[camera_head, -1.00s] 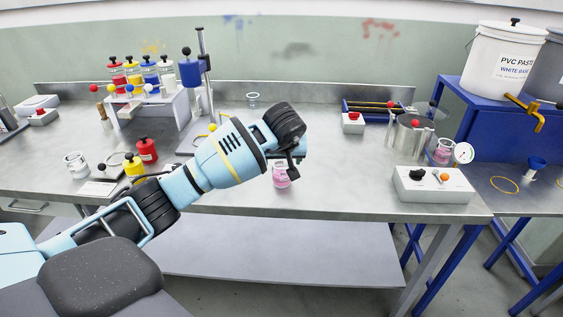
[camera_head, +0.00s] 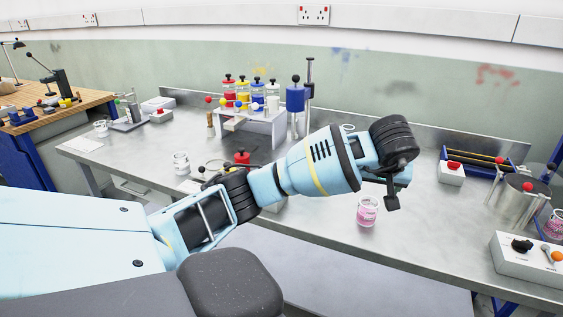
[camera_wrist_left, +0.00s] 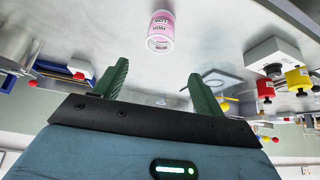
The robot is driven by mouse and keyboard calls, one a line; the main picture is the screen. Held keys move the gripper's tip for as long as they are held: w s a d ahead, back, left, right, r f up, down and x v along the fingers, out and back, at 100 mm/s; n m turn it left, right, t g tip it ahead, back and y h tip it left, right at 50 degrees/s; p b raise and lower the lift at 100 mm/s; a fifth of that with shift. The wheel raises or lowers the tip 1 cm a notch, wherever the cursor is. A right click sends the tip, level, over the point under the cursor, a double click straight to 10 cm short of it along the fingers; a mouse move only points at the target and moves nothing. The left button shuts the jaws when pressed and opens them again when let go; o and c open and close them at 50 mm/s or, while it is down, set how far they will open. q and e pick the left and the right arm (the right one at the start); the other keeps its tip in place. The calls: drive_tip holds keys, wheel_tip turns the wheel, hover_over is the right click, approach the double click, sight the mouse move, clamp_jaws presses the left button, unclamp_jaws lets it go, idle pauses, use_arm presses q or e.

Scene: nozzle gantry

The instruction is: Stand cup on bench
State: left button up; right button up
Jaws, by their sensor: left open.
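A clear cup with pink contents and a printed label (camera_head: 367,211) stands upright on the grey metal bench (camera_head: 320,215), near its front edge. My left gripper (camera_head: 392,190) is just above and to the right of this cup in the head view, apart from it. In the left wrist view the picture is upside down; the cup (camera_wrist_left: 160,31) is beyond the green fingers, and the left gripper (camera_wrist_left: 160,86) is open with nothing between its fingers. My right gripper is not in view.
Another pink cup (camera_head: 554,225) is at the far right, near a metal pot (camera_head: 516,200) and a white control box (camera_head: 527,262). An empty clear cup (camera_head: 181,163) stands at left. A rack of coloured bottles (camera_head: 250,122) is behind.

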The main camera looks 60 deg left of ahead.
use_arm(q)
drive_tip(key=s+d+f+n+g+h, duration=0.1)
drive_tip(key=s+d+f+h, duration=0.25)
drive_tip(key=d+f, duration=0.4)
drive_tip(key=s+d+f+n+g+h, duration=0.1)
drive_tip(key=s+d+f+h, duration=0.2)
drive_tip(key=d+f+h, duration=0.45)
drive_tip(key=s+d+n+t+h, duration=0.3)
drive_tip(key=s+d+n+h, duration=0.8)
drive_tip(key=d+n, duration=0.65)
drive_tip(key=s+a+f+n+t+y, duration=0.4)
drive_tip(key=a+f+n+y, duration=0.2)
drive_tip(key=n, duration=0.9)
drive_tip(key=s+a+f+n+t+y, duration=0.4)
drive_tip(key=a+f+n+t+y, duration=0.15)
drive_tip(key=n, duration=0.95)
drive_tip(key=s+a+f+n+g+y, duration=0.2)
drive_tip(key=s+f+n+g, duration=0.2)
drive_tip(key=s, duration=0.5)
drive_tip(key=s+a+f+n+g+y, duration=0.2)
drive_tip(key=s+a+f+n+g, duration=0.1)
drive_tip(key=s+f+n, duration=0.5)
drive_tip(key=shift+s+n+g, duration=0.55)
drive_tip(key=shift+s, duration=0.55)
